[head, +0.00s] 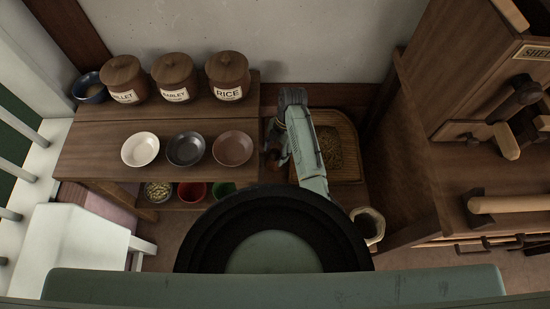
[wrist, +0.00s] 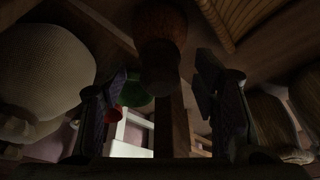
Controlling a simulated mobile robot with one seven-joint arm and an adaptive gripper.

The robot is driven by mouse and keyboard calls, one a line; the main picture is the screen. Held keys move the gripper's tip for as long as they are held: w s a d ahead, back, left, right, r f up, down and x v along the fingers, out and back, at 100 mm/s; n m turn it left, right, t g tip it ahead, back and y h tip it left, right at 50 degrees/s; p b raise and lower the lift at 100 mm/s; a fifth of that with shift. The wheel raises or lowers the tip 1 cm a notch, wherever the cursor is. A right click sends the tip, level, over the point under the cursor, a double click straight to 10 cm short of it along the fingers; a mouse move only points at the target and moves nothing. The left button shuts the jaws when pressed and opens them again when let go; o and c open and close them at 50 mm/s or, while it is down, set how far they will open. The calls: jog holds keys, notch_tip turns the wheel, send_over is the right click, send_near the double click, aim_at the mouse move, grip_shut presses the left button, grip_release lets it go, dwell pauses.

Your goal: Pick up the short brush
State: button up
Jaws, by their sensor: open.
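In the dark wrist view, my gripper (wrist: 163,78) is open, with one dark finger at the left and one at the right. A brown rounded thing with a darker narrow end, which looks like the short brush (wrist: 160,38), shows between and beyond the fingertips. I cannot tell whether either finger touches it. In the head view, my arm reaches down beside the woven tray, and my gripper is mostly hidden. A small brown thing (head: 274,158) shows by the arm there; I cannot tell whether it is the same brush.
A woven tray (head: 350,175) with grain lies right of my arm. A wooden shelf (head: 100,140) at left bears lidded jars and bowls. A pale-rimmed pot (head: 369,226) stands lower right. A pale ribbed bundle (wrist: 45,75) and brown bristly shapes (wrist: 270,120) flank my fingers.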

jog(key=shift+s+f, duration=0.1)
jog(key=shift+f, duration=0.3)
jog(key=shift+c, duration=0.2)
grip_shut()
dwell(0.3)
